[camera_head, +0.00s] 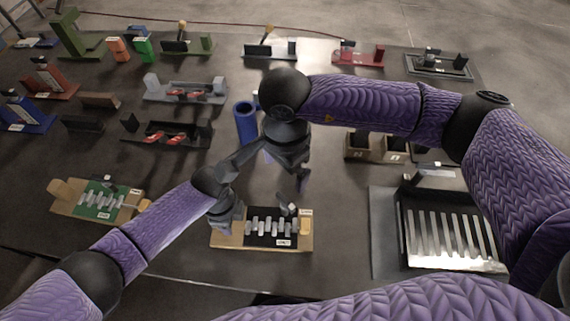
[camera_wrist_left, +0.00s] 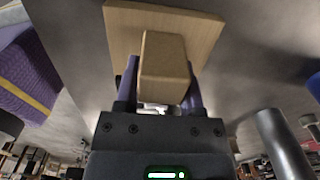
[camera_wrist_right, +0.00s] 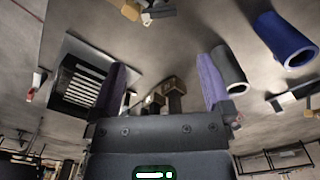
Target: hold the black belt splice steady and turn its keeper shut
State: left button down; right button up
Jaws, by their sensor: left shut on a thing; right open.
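The black belt splice (camera_head: 259,239) lies on a wooden board with a row of grey bars across it. A small light grey part, perhaps its keeper (camera_head: 290,208), stands at its far right. My left gripper (camera_head: 226,218) is at the board's left end. In the left wrist view it is shut on a wooden end block (camera_wrist_left: 163,65) of the board (camera_wrist_left: 205,28). My right gripper (camera_head: 299,182) is open and empty above the far right of the splice, apart from it. The right wrist view shows its spread fingers (camera_wrist_right: 163,88) and a board end at the top edge.
A similar green splice (camera_head: 100,200) lies at the left. A slatted black tray (camera_head: 402,225) stands close on the right. A blue cylinder (camera_head: 246,122) and box-like stands (camera_head: 362,148) are behind. Bare table lies between the two splices.

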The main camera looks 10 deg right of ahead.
aim_at(284, 198)
jog(key=shift+c, duration=0.9)
jog(key=shift+m, duration=0.5)
jog(key=shift+c, duration=1.1)
jog(key=m, duration=0.2)
jog(key=shift+a+m, duration=0.1)
jog(key=shift+m, duration=0.2)
jog(key=shift+c, duration=1.2)
jog(key=m, duration=0.3)
jog(key=shift+w+m, duration=0.1)
jog(key=shift+m, duration=0.3)
notch_tip(284, 198, down, 12)
jog(key=m, duration=1)
jog(key=shift+m, duration=0.3)
jog(key=shift+c, duration=0.3)
